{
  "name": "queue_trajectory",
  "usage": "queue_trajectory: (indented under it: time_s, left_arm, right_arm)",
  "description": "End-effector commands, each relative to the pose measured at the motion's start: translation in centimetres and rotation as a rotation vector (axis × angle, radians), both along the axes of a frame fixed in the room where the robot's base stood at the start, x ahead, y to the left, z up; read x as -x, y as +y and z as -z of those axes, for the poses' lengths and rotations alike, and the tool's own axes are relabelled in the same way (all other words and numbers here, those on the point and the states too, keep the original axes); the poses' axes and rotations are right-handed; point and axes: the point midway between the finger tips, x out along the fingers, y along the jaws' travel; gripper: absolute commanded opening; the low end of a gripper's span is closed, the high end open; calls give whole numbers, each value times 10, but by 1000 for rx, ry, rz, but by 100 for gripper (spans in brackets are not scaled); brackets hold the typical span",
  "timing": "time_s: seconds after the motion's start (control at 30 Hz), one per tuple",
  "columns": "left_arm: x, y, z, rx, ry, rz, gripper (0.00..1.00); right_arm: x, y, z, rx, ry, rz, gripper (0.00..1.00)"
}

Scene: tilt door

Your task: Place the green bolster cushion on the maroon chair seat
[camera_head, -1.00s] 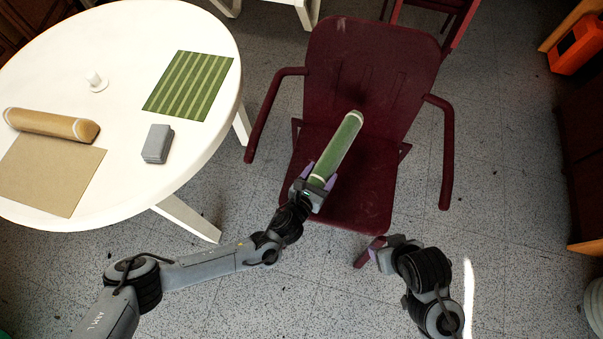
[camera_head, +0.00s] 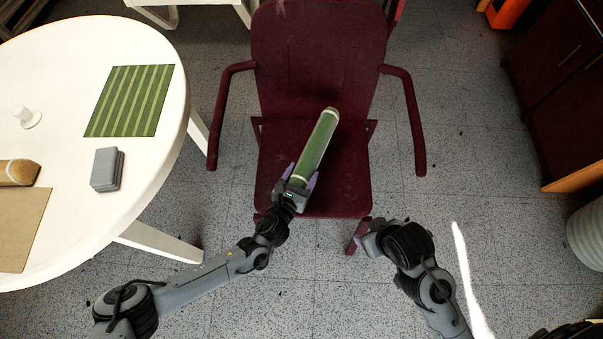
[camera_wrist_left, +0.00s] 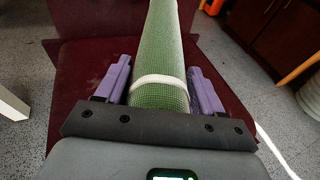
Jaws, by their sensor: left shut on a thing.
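The green bolster cushion (camera_head: 319,143) has pale bands near its ends. My left gripper (camera_head: 299,181) is shut on its near end, and the cushion points away over the maroon chair seat (camera_head: 343,190). In the left wrist view the cushion (camera_wrist_left: 162,60) lies between the two purple fingers (camera_wrist_left: 160,88), with the seat (camera_wrist_left: 83,75) below and around it. I cannot tell whether the cushion touches the seat. My right gripper (camera_head: 360,238) is in front of the chair's front right corner; its fingers are too small to judge.
The chair has a backrest (camera_head: 318,60) and armrests on the left (camera_head: 223,105) and right (camera_head: 413,120).

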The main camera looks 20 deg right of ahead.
Motion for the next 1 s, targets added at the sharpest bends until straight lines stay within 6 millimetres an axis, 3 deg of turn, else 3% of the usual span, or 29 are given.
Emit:
queue_trajectory:
  time_s: [0.03,0.7,1.0]
  left_arm:
    - [0,0,-3,4,-3,-1,4]
    - [0,0,59,4,-4,-1,4]
    - [0,0,75,4,-3,-1,4]
  right_arm:
    - [0,0,-4,0,-1,0,62]
    - [-1,2,41,-7,0,4,62]
    - [-1,1,52,-6,0,4,62]
